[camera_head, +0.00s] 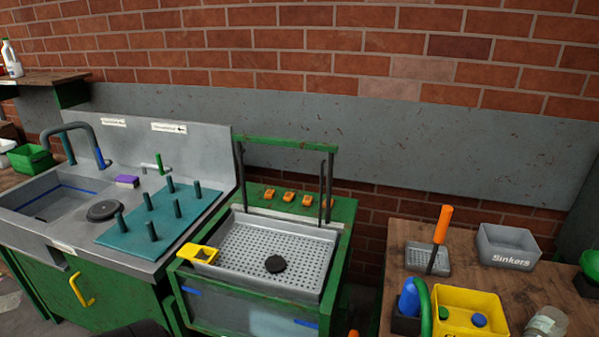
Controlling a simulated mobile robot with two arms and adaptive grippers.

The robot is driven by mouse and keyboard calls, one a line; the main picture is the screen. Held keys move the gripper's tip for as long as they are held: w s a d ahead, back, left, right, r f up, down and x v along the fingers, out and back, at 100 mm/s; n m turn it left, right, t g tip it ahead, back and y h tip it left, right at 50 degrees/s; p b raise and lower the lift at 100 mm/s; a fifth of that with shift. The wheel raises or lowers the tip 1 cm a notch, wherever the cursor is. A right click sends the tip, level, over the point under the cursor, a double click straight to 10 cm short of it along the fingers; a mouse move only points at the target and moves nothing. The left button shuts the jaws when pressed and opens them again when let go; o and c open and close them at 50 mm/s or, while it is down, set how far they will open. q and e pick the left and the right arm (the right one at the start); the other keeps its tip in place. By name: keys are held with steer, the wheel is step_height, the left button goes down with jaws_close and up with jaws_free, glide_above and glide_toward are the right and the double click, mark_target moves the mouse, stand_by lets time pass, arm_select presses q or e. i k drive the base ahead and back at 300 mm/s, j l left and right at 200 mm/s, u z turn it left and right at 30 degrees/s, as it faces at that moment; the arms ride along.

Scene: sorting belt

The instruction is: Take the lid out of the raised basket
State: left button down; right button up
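The basket (305,246) is a grey perforated metal tray in the top of a green washing unit in the middle of the view. A small black round lid (275,264) lies flat in it, near the front and right of its middle. Nothing covers the lid. A yellow piece (198,253) with openings sits at the basket's front left corner. Neither of my grippers is in view.
A green bar on dark posts (290,144) spans above the basket's back. Left is a sink counter with a teal peg board (165,222) and a dark disc (103,210). Right is a wooden table with a yellow bin (470,300) and a grey Sinkers bin (508,247).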

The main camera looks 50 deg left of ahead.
mark_target(275, 264)
steer(key=u, duration=1.65)
steer(key=i+l+z, duration=0.35)
steer(key=i+l, duration=0.05)
steer(key=i, duration=0.05)
